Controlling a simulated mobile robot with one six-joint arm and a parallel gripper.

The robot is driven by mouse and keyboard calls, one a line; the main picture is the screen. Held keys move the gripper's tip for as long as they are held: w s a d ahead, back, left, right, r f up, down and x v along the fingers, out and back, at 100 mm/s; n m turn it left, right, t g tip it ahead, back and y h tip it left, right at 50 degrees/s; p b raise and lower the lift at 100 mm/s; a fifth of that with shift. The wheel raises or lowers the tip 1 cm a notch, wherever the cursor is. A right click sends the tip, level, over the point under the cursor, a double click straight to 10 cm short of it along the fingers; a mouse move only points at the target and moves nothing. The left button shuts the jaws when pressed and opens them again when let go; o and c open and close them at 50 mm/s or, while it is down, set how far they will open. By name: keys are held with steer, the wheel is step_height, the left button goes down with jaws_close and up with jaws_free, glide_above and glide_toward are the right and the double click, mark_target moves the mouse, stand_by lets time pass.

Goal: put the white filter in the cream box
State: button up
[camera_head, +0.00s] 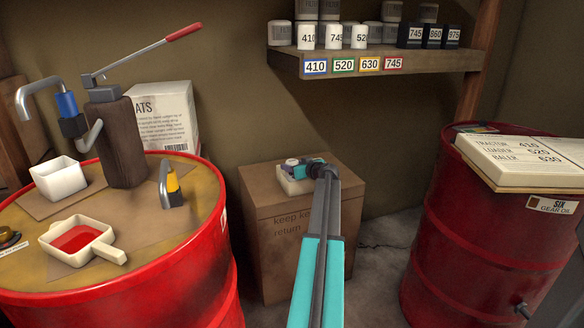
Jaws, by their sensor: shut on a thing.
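My gripper (306,164) reaches over the brown carton in the middle and is shut on a small white filter (291,162). The filter is at the fingertips, over a low cream box (294,186) on top of the carton. My gripper and arm hide part of the cream box. I cannot tell whether the filter touches its inside or is held just above it.
The brown carton (273,236) stands between two red drums. The left drum carries a hand pump (120,135), a small white open box (59,179) and a pan of red liquid (77,239). Numbered filters stand on a shelf (420,58) above. A thick sign (525,160) lies on the right drum.

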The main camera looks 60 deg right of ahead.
steer(key=shift+f+b, duration=0.55)
steer(key=shift+b, duration=0.2)
steer(key=o, duration=1.2)
steer(key=shift+o, duration=0.2)
steer(key=shift+r+p, duration=0.25)
steer(key=shift+p, duration=0.1)
steer(key=shift+r+p, duration=0.55)
steer(key=shift+p, duration=0.2)
steer(key=v, duration=1.2)
steer(key=shift+f, duration=0.15)
